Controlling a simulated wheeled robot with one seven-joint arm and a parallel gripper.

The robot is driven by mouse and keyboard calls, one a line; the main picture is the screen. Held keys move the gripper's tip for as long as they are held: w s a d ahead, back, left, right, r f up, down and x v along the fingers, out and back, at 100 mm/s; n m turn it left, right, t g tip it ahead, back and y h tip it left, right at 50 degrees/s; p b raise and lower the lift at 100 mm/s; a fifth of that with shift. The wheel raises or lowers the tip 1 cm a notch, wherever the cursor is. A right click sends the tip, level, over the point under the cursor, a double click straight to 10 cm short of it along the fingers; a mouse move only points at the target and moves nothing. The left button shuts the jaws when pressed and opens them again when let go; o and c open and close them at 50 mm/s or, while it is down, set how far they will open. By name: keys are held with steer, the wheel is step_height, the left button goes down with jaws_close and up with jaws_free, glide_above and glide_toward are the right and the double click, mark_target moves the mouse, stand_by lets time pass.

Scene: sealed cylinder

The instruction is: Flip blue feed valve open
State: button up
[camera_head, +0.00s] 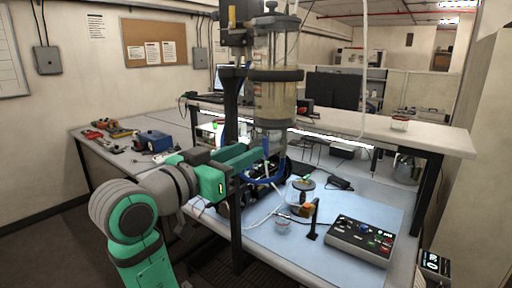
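The sealed clear cylinder (274,100) stands upright in dark clamps on a black column (232,120). It holds a pale yellowish liquid. A curved blue part (262,178) shows below the cylinder's lower end; I cannot tell whether it is the feed valve's handle or a tube. My gripper (266,168) is a dark shape close to the blue part beneath the cylinder. Its fingers are too small and too covered to tell whether they touch anything or are open.
A blue mat (270,239) covers the bench, with a grey control box (362,240), a small orange-topped black stand (312,218) and a lidded glass jar (301,195). A blue device (153,140) and loose tools are at the left. A raised shelf (440,135) runs behind.

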steer(key=v, duration=0.3)
steer(key=shift+s+d, duration=0.1)
steer(key=shift+s, duration=0.3)
